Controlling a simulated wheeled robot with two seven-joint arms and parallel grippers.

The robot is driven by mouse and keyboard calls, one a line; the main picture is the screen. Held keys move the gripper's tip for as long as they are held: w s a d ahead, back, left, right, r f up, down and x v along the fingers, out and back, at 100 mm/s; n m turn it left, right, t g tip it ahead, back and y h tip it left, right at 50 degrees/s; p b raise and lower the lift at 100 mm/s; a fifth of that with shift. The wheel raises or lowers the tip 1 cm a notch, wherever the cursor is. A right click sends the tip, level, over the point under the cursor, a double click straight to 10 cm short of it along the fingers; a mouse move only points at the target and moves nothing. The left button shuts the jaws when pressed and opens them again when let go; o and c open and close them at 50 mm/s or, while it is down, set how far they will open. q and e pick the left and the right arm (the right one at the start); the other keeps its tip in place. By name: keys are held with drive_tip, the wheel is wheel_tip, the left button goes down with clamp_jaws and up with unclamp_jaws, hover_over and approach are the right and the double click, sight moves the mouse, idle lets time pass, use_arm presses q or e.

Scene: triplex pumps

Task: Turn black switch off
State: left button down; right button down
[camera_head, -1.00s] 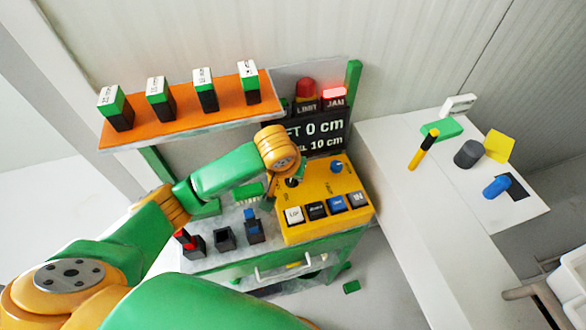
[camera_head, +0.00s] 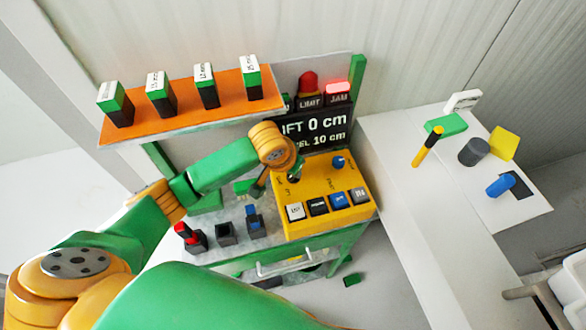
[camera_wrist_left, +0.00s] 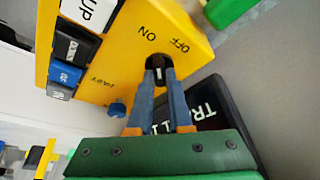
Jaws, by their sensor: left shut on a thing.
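The black switch (camera_wrist_left: 160,76) sits on the yellow control panel (camera_wrist_left: 120,72), just below the printed ON and OFF labels in the left wrist view. My left gripper (camera_wrist_left: 159,68) has its two blue-grey fingers shut on the switch, one on each side. The fingers hide much of the switch, so I cannot tell which label it leans to. In the head view, my left arm reaches over the yellow panel (camera_head: 312,187), and its wrist partly covers the switch corner. My right gripper is not in view.
The panel also carries a blue knob (camera_head: 338,161) and a row of push buttons (camera_head: 319,205). A dark display (camera_head: 318,130) stands behind it. An orange shelf (camera_head: 190,99) with several labelled blocks is at the back left. A white table (camera_head: 415,185) is at the right.

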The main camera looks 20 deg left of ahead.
use_arm(q)
drive_tip(key=shift+m+h, duration=0.3)
drive_tip(key=shift+m, duration=0.5)
drive_tip(key=c, duration=0.8)
unclamp_jaws()
drive_tip(key=shift+c, duration=0.2)
